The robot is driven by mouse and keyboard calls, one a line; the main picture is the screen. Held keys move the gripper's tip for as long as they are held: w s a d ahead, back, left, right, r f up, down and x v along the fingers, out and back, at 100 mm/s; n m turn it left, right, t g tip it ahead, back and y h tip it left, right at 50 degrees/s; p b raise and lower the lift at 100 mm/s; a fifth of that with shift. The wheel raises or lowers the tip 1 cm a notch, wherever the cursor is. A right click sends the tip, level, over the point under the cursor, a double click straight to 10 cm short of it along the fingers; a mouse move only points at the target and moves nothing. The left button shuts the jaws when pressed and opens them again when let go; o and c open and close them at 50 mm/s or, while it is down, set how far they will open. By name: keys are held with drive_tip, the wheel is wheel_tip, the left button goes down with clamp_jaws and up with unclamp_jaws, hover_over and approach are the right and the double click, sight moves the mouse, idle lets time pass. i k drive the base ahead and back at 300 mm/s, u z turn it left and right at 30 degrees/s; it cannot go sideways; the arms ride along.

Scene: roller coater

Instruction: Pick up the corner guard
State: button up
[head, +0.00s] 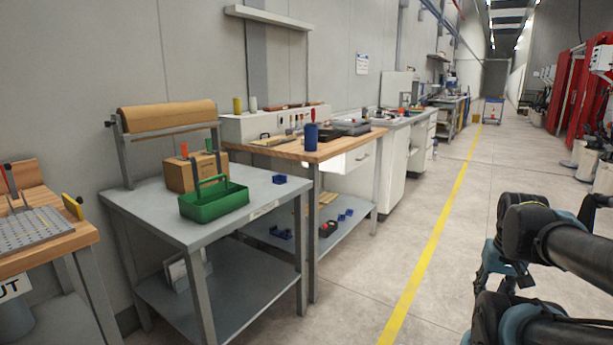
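Nothing in the head view is clearly marked as a corner guard. My folded arm shows at the right edge, well apart from the tables. I cannot make out gripper fingers on it.
A cardboard box (192,173) stands behind the caddy, and a brown paper roll (166,115) is mounted at the back. A wooden-topped bench (324,152) with a blue cylinder (311,136) adjoins on the right. Open floor (405,240) with a yellow line lies in front.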

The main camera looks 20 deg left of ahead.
sight(278, 179)
drive_tip(key=u, duration=0.1)
drive_tip(key=i, duration=1.05)
drive_tip(key=u, duration=0.95)
drive_tip(key=i, duration=0.6)
drive_tip(key=u, duration=0.4)
